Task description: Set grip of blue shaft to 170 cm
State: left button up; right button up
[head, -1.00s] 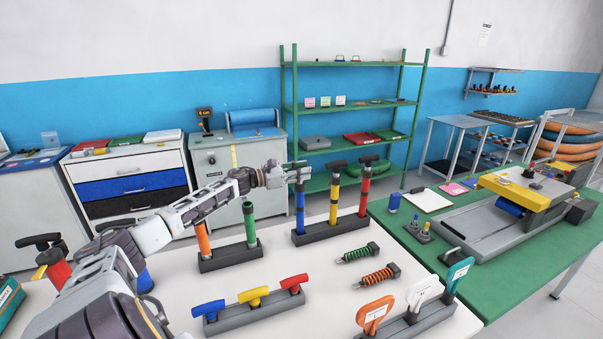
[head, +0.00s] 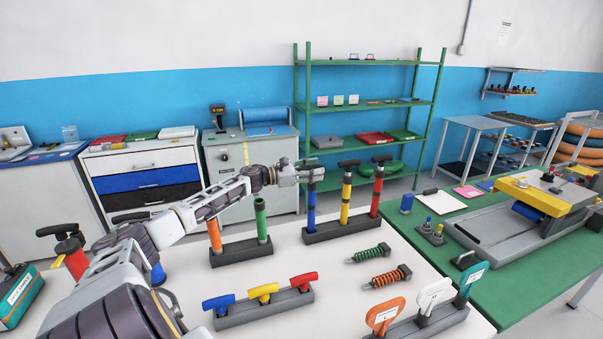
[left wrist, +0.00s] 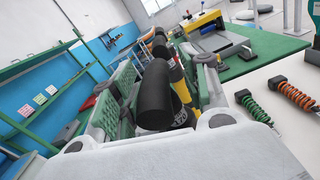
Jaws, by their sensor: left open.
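The blue shaft (head: 311,208) stands upright at the left end of a dark stand, beside a yellow shaft (head: 346,198) and a red shaft (head: 376,195). My left gripper (head: 300,172) is at the top of the blue shaft and partly hides its grip. In the left wrist view a black grip (left wrist: 154,97) lies between the two green-padded fingers of my left gripper (left wrist: 166,78). The fingers are open, with the grip between them. I cannot tell whether they touch it. My right gripper is not in view.
A stand with an orange and a green shaft (head: 261,220) is close on the left, under my left arm. Coloured handles (head: 263,292), two springs (head: 370,254) and tagged paddles (head: 434,295) lie in front. A green table (head: 515,295) with a pump-like rig is on the right.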

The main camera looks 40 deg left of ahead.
pick_arm(q)
jog(key=shift+s, duration=0.1)
jog(key=v, duration=1.1)
jog(key=shift+s+a, duration=0.3)
dwell(1.2)
dwell(0.4)
jog(key=shift+f, duration=0.15)
